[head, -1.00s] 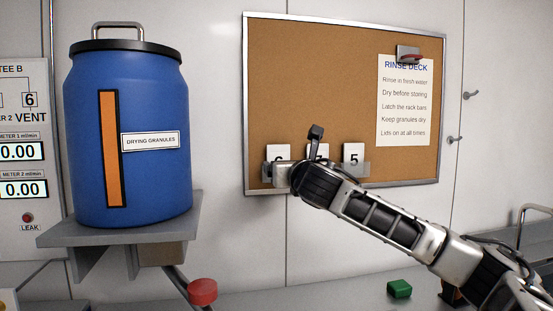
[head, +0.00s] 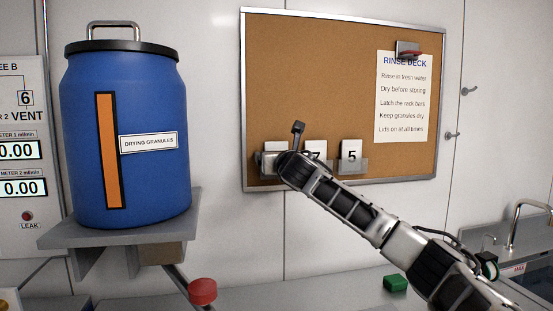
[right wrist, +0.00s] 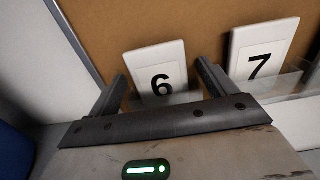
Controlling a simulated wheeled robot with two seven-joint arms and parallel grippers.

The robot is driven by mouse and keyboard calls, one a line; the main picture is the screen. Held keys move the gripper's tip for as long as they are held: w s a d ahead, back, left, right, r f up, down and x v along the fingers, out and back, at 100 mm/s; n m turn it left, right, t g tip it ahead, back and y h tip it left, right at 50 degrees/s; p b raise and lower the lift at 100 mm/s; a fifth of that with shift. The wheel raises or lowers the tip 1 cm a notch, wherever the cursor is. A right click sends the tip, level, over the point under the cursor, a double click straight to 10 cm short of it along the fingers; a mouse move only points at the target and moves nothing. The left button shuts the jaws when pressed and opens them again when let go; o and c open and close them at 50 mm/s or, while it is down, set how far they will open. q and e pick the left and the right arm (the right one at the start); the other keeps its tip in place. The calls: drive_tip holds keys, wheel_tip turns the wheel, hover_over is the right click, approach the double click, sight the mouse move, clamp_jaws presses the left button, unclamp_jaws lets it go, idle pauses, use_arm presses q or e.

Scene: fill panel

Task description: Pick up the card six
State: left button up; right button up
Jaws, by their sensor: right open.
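The card six (right wrist: 158,72) is a white card with a black 6, standing in a clear holder on the cork board in the right wrist view. My right gripper (right wrist: 163,82) is open, with one finger on each side of the card's lower part. I cannot tell if the fingers touch it. In the head view my right gripper (head: 278,158) is at the left end of the card row, and it hides most of the card six (head: 274,147). My left gripper is not in view.
The card seven (right wrist: 262,50) stands close to the right of my right finger, and the card five (head: 350,153) is farther right. The cork board (head: 320,80) is behind. A blue drum (head: 150,180) stands on a shelf at left.

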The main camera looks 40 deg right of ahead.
drive_tip(key=c, duration=1.1)
